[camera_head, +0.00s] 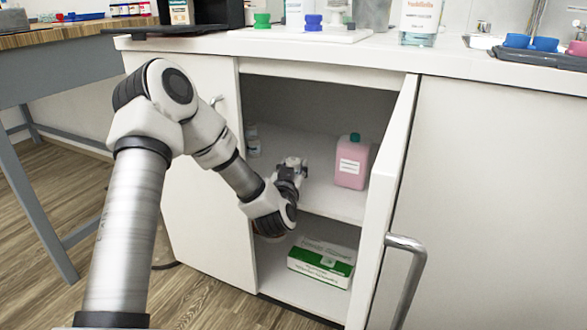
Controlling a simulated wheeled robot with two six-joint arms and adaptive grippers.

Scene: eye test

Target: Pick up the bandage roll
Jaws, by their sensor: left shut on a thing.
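My left gripper (291,172) reaches into the open cabinet, just above the middle shelf (332,203), left of the pink bottle. It is small and partly hidden by my own wrist. It is shut on a small pale thing at its fingertips, too small and covered to tell for certain whether it is the bandage roll. I see no other clear bandage roll in view. My right gripper is not in view.
A pink bottle (352,165) with a dark green cap stands on the middle shelf. Small jars (253,146) stand at its back left. A green and white box (321,262) lies on the lower shelf. The open cabinet door (388,190) bounds the right side; the counter (300,48) is above.

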